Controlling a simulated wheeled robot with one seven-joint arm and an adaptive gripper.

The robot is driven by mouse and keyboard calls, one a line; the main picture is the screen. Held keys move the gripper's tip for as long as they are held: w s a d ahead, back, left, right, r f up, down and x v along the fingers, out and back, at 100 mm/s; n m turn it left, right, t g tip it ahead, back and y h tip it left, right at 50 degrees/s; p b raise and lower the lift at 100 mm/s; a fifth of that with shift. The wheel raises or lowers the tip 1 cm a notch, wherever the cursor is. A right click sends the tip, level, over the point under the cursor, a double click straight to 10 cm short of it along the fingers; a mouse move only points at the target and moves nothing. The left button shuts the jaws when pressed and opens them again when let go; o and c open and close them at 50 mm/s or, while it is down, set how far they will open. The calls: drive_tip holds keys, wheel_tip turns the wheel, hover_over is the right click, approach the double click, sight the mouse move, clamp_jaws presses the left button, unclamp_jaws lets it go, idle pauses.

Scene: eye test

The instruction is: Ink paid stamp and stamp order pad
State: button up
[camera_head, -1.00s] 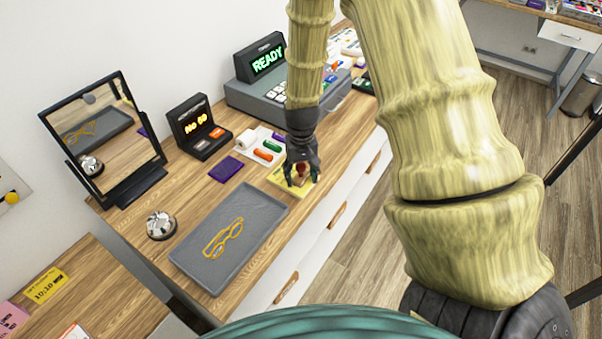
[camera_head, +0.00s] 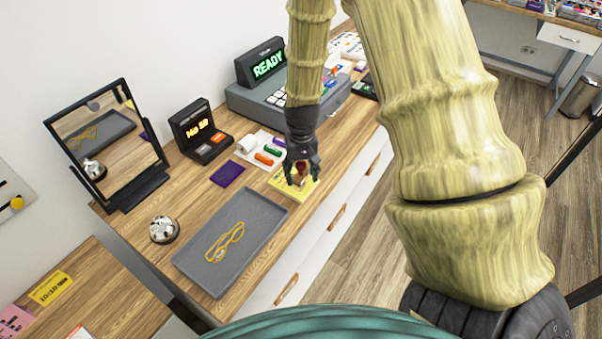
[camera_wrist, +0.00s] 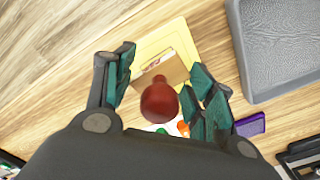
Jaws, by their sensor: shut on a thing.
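The paid stamp, a wooden block with a round red knob (camera_wrist: 159,103), stands out in the wrist view; the knob also shows in the head view (camera_head: 301,168). My gripper (camera_head: 300,178) points down and is shut on the stamp, with its fingers either side of the knob in the wrist view (camera_wrist: 163,88). The yellow order pad (camera_wrist: 176,35) lies under the stamp; it also shows in the head view (camera_head: 303,193). I cannot tell whether the stamp touches the pad. A flat purple pad (camera_head: 227,174), perhaps the ink pad, lies left of the order pad. The stamp's underside is hidden.
A grey tray (camera_head: 199,276) with yellow glasses (camera_head: 224,242) lies in front, beside a silver bell (camera_head: 163,229). A mirror (camera_head: 107,143), a small display (camera_head: 200,130) and a cash register (camera_head: 262,100) stand at the back. Coloured items lie on a white sheet (camera_head: 250,157).

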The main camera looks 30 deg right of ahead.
sight(301, 163)
drive_tip(key=shift+r+p, duration=1.5)
drive_tip(key=shift+r, duration=0.65)
drive_tip(key=shift+f, duration=0.1)
